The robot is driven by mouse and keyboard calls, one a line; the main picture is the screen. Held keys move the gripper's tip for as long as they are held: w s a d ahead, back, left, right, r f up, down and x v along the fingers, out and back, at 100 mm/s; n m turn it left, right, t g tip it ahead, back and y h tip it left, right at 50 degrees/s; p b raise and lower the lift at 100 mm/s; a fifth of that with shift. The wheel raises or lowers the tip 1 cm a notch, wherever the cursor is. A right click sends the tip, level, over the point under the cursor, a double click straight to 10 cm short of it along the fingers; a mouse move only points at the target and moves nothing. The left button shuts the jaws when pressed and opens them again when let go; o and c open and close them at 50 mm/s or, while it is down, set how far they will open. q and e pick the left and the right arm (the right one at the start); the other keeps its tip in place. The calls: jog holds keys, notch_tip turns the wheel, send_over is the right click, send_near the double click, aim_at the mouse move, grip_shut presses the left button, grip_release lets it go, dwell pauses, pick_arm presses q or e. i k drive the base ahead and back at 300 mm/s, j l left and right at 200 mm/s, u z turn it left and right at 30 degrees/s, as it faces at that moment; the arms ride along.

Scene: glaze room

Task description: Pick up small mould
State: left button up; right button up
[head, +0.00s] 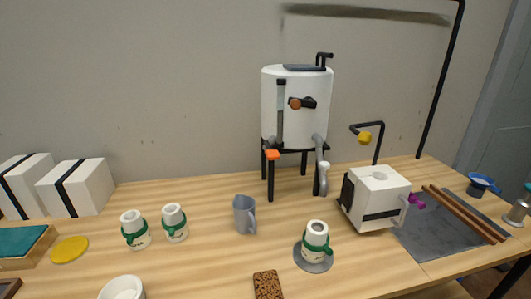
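Three small white moulds with green bands stand on the wooden table. One small mould (135,229) is at the left, and a second small mould (174,222) is just right of it. The third small mould (316,240) stands on a round grey disc (313,266) right of centre, with a dark opening in its top. All three are upright and apart from each other. Neither of my grippers is in view, so nothing shows of what they hold.
A white tank (296,105) on black legs stands at the back. A grey-blue jug (243,214), a larger black-banded white block (378,198), a white bowl (122,288) and a brown speckled block (267,285) are nearby. White boxes (75,190) sit back left. Bare table (205,270) lies front centre.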

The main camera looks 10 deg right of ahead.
aim_at(311, 257)
jog(key=k+l+z, duration=0.15)
jog(key=l, duration=1.05)
jog(key=l+z, duration=0.15)
jog(key=l, duration=1.1)
